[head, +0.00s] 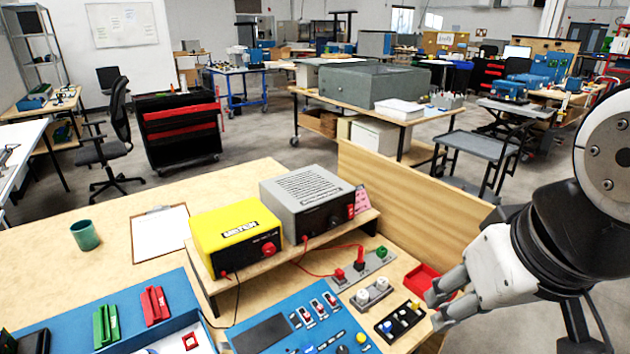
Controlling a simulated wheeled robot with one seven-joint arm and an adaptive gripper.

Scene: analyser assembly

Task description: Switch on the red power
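A grey power box (308,196) stands on a low wooden shelf. Its dark front has a knob and a small red switch (351,211) at the right end; whether that is on or off is too small to tell. Beside it on the left is a yellow box (236,237) with a red knob (269,249). A blue control panel (303,322) in front has several switches with red parts. My gripper (436,309) is at the right, over the table's right side near a black tray. Its two fingers are apart with nothing visible between them.
A red lead runs to red plugs (360,261) on a grey strip. A black tray (384,333) with coloured pegs and a red bin (424,280) lie near my gripper. A wooden board (408,197) edges the table. A green cup (85,235) and clipboard (160,231) are at left.

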